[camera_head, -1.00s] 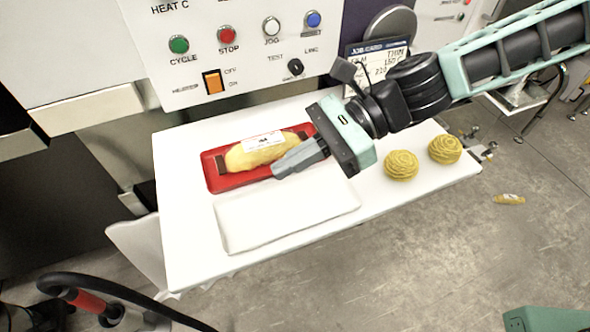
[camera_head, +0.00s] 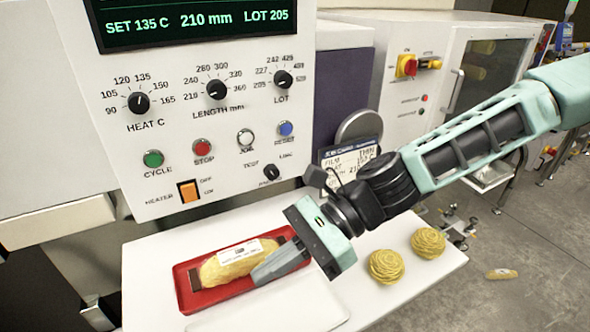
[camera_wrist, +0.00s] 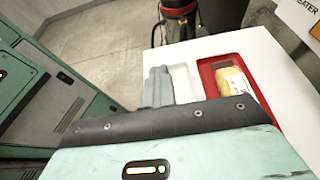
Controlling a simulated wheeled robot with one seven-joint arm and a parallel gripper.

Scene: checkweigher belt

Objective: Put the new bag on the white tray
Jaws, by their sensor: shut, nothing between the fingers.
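A yellow bag (camera_head: 226,265) with a white label and dark ends lies in a red tray (camera_head: 190,304) on the white table. The bag also shows in the wrist view (camera_wrist: 236,84), inside the red tray (camera_wrist: 208,77). The white tray (camera_head: 290,312) sits beside the red tray, nearer the camera; its visible part is empty and its near part is cut off by the frame. My gripper (camera_head: 258,280) is shut and empty. In the head view its fingers overlap the red tray's right end, in front of the bag; in the wrist view the fingers (camera_wrist: 157,85) appear over the white tray.
Two yellow coiled bundles (camera_head: 386,266) stand on the table to the right of my gripper. The machine panel (camera_head: 215,130) with knobs and buttons rises behind the table. A job card (camera_head: 350,165) stands behind my wrist. A small yellow piece (camera_head: 501,273) lies on the floor.

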